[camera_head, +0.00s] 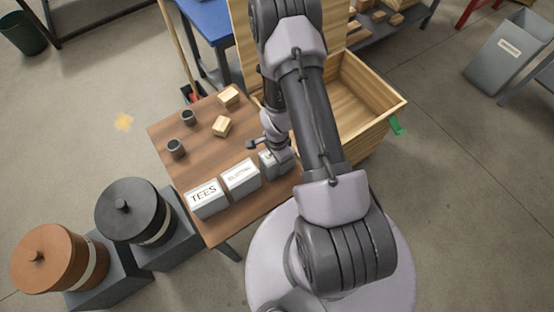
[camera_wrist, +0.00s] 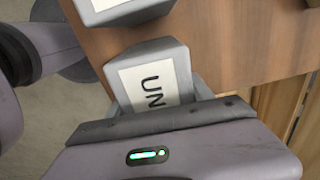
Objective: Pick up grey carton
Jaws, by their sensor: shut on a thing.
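A grey carton (camera_wrist: 148,72) with a white label starting "UN" sits between the jaws of my gripper (camera_wrist: 160,118) in the wrist view. The gripper is shut on it and hides its near part and the rest of the word. In the head view my gripper (camera_head: 277,158) is at the right part of the brown table, and only a little of the carton (camera_head: 266,156) shows beside it. I cannot tell whether the carton touches the table top.
Two other labelled grey cartons, one reading TEES (camera_head: 207,197) and one beside it (camera_head: 240,175), stand in line on the table (camera_head: 190,152). Dark cups (camera_head: 176,149) and wooden blocks (camera_head: 222,126) lie behind. A large open wooden crate (camera_head: 385,112) stands right of the table.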

